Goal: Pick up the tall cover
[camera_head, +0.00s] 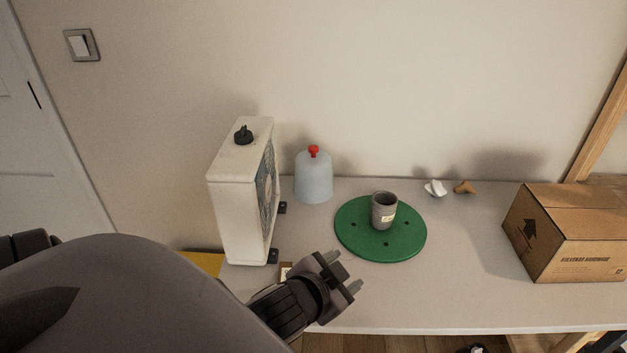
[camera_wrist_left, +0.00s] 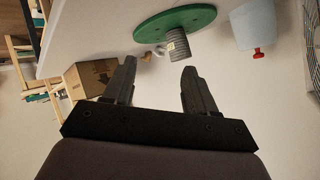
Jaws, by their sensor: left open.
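The tall cover (camera_head: 314,180) is a pale blue dome with a red knob on top. It stands upright on the table near the wall, between the white box-like unit and the green disc. It also shows in the left wrist view (camera_wrist_left: 253,25), upside down at the upper right. My left gripper (camera_head: 346,277) is open and empty over the front part of the table, nearer to me than the cover and apart from it. Its two spread fingers show in the left wrist view (camera_wrist_left: 158,82) with nothing between them. My right gripper does not show.
A tall white unit (camera_head: 232,215) stands left of the cover. A green disc (camera_head: 405,245) with a grey ribbed cup (camera_head: 384,211) lies to its right. A white piece (camera_head: 435,188), a brown piece (camera_head: 464,187) and a cardboard box (camera_head: 570,245) are farther right. The table's front right is clear.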

